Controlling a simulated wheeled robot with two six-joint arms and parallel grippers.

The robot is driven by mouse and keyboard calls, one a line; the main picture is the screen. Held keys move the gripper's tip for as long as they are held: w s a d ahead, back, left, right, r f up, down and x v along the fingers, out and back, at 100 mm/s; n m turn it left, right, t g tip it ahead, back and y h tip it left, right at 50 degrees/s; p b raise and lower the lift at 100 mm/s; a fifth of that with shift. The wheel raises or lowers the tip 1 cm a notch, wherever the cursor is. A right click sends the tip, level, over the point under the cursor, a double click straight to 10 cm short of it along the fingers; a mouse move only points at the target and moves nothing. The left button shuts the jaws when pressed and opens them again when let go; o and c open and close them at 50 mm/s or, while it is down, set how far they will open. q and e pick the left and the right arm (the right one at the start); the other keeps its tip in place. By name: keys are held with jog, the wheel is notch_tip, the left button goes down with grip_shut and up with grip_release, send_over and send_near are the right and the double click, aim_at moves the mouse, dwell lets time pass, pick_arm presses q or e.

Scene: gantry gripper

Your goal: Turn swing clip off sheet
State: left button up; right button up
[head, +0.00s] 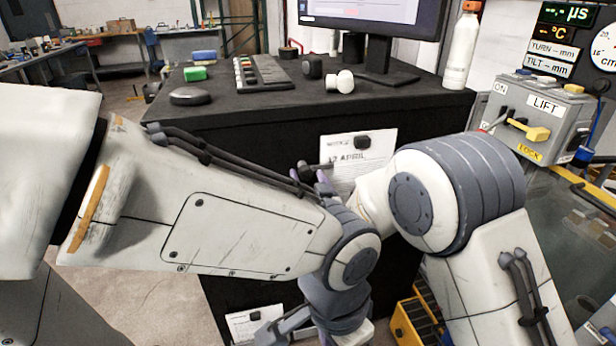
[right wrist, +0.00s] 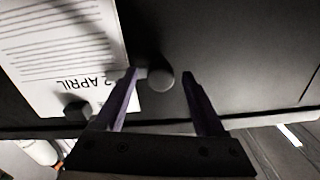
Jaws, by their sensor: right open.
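A white sheet (head: 345,183) headed with an APRIL date is on the dark front panel of the desk. It also shows upside down in the right wrist view (right wrist: 55,45). A black block clip (head: 362,142) sits at its top edge. The swing clip (head: 315,167) is a dark round knob with a short arm reaching onto the sheet's side edge. My right gripper (right wrist: 162,75) is open, with its purple fingers on either side of the knob (right wrist: 160,79). Whether they touch it is unclear. My left arm covers much of the right gripper in the head view. The left gripper's jaws are unclear at the bottom.
A second sheet (head: 243,325) with a dark clip is low on the panel. A grey LIFT control box (head: 545,112) with a yellow lever stands at right. A bottle (head: 461,50), monitor and small items are on the desk top.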

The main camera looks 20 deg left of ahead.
grip_shut()
jog(key=shift+f, duration=0.1)
dwell(1.2)
